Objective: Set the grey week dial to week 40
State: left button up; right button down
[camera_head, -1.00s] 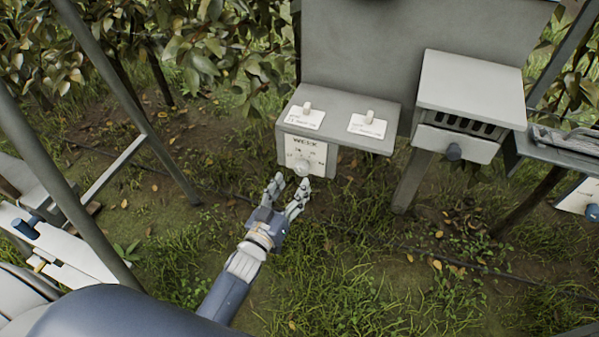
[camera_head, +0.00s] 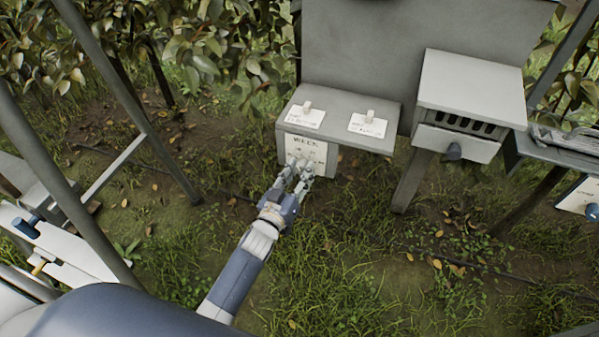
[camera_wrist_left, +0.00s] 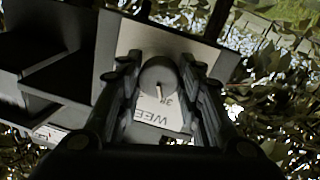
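The grey week dial (camera_wrist_left: 157,74) is a round knob on a white plate marked WEEK (camera_head: 305,145), on the front of a grey box. In the left wrist view the plate appears upside down. A pale pointer line on the dial points towards the lettering, near a small number that looks like thirty-something; its second digit is unclear. My left gripper (camera_head: 300,168) is at the dial, with one finger on each side, closed in against it. In the head view the fingers hide the dial. My right gripper is not in view.
Two small switches (camera_head: 307,106) (camera_head: 369,116) with white labels sit on top of the box. A grey slotted box with a dark knob (camera_head: 453,151) stands to the right. A metal frame post (camera_head: 150,130) rises at left. Grass below is open.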

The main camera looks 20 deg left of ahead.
pick_arm(q)
jog(key=shift+m, duration=0.5)
jog(key=m+p, duration=0.1)
jog(key=m, duration=0.2)
jog(key=shift+r+m, duration=0.1)
jog(key=shift+m, duration=0.2)
jog(key=m, duration=0.5)
jog(key=shift+g+y, duration=0.3)
jog(key=shift+y, duration=0.1)
jog(key=m, duration=0.4)
jog(key=m+y+b, duration=0.1)
jog(key=m+b, duration=0.1)
jog(key=m, duration=0.3)
jog(key=shift+d, duration=0.1)
jog(key=o, duration=1.1)
jog(key=shift+c, duration=0.2)
